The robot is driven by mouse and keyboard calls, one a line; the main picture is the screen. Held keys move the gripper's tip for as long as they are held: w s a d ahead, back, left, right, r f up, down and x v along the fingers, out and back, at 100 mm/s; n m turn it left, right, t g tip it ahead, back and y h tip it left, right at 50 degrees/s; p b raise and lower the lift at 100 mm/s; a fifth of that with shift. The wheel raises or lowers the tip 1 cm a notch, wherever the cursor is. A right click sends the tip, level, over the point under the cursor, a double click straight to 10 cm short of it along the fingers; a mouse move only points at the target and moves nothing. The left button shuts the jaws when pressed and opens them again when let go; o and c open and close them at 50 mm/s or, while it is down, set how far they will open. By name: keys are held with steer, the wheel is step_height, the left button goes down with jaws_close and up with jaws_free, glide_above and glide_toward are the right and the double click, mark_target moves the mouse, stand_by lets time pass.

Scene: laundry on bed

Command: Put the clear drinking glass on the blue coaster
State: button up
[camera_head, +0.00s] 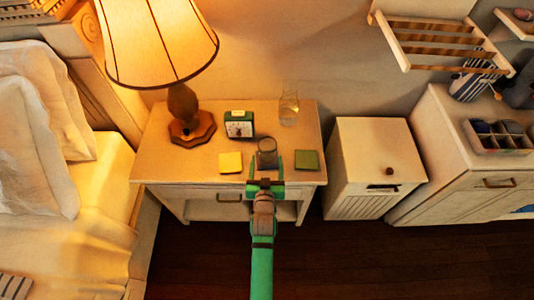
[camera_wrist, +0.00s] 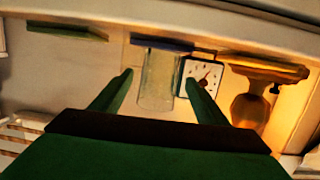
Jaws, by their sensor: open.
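My gripper (camera_head: 265,167) is open at the nightstand's front edge. In the wrist view its fingertips (camera_wrist: 160,78) lie on either side of the glass, with a small gap visible on each side.
A bed is at left, a cabinet (camera_head: 372,150) at right.

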steer(key=s, duration=0.2)
steer(key=shift+s+r, duration=0.3)
steer(key=shift+s, duration=0.05)
steer(key=s+a, duration=0.1)
steer(key=s, duration=2)
steer(key=s+d+r, duration=0.1)
steer(key=s+r, duration=0.9)
steer(key=s, duration=0.5)
steer(key=shift+s+d+y, duration=0.15)
steer(key=shift+s+y, duration=0.15)
steer(key=shift+s, duration=0.1)
